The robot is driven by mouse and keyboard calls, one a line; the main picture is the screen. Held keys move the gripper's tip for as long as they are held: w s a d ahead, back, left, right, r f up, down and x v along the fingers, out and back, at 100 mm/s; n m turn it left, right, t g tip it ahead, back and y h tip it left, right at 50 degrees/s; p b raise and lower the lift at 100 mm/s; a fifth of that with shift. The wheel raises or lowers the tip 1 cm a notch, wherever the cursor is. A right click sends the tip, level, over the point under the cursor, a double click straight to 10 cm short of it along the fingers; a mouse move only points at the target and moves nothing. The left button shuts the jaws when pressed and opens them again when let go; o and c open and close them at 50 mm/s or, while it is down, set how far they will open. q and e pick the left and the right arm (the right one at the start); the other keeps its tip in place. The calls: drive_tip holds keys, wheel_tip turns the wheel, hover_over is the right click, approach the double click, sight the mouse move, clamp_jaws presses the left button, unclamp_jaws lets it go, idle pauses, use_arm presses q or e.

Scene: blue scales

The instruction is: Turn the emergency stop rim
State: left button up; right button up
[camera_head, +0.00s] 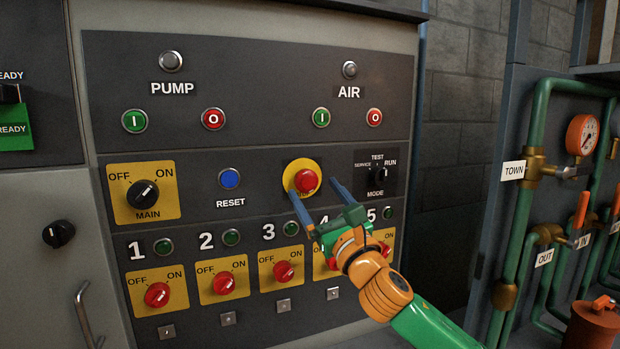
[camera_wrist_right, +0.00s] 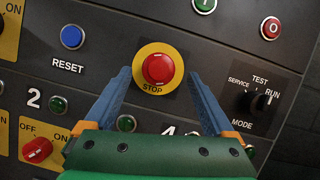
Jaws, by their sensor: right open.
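The emergency stop (camera_head: 306,180) is a red round button on a yellow disc in the middle of the dark control panel. It also shows in the right wrist view (camera_wrist_right: 159,69), with the word STOP on the yellow ring below it. My right gripper (camera_head: 313,185) is open, its two blue fingers spread apart and pointing at the panel. In the right wrist view the fingertips lie left and right of the yellow disc, slightly below the button's middle. Nothing is between the fingers' grip. I cannot tell the remaining depth to the button. My left gripper is not in view.
The blue RESET button (camera_head: 230,179) is left of the stop, and the black MODE knob (camera_head: 378,174) is right. Red numbered switches (camera_head: 284,271) sit below, partly behind my right arm. Green pipes (camera_head: 532,150) with a gauge (camera_head: 581,135) stand at the right.

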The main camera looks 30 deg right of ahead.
sight(309, 184)
drive_tip(key=p+x, duration=0.1)
drive_tip(key=x, duration=0.2)
drive_tip(key=shift+w, duration=0.3)
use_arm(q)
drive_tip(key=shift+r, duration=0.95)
use_arm(e)
drive_tip(key=shift+s, duration=0.1)
